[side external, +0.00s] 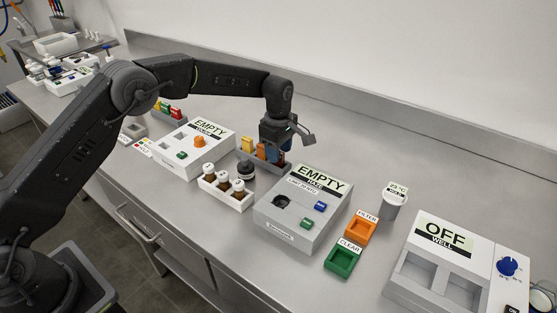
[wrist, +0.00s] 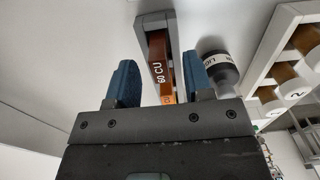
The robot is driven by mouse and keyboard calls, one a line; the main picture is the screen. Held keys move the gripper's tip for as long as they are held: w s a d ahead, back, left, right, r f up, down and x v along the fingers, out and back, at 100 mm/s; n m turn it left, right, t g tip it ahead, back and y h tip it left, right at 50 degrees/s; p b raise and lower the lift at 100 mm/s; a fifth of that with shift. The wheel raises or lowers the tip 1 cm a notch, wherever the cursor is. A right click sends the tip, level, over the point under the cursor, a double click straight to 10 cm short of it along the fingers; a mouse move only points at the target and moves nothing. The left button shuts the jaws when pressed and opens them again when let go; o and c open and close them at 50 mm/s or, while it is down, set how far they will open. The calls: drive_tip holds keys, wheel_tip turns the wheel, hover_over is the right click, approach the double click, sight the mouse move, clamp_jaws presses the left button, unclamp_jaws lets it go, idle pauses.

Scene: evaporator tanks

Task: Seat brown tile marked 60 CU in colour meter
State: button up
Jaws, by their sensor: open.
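The brown tile marked 60 CU (wrist: 157,62) stands in a narrow grey rack (wrist: 176,40) in the wrist view. My gripper (wrist: 159,72) is open, its blue fingers on either side of the tile, apart from it in that view. An orange tile (wrist: 168,98) sits nearer in the same rack. In the side external view my gripper (side external: 278,153) is low over the rack (side external: 246,157), partly hiding its tiles. A white meter with an EMPTY display (side external: 211,130), an orange knob and a green button stands left of the rack; its small label is hard to read.
A second EMPTY meter (side external: 290,230) stands to the right. Further right are an orange FILTER holder (side external: 361,230), a green CLEAR holder (side external: 343,260) and an OFF well unit (side external: 440,262).

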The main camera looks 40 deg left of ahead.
drive_tip(key=shift+f, duration=0.45)
clamp_jaws()
drive_tip(key=shift+r, duration=0.15)
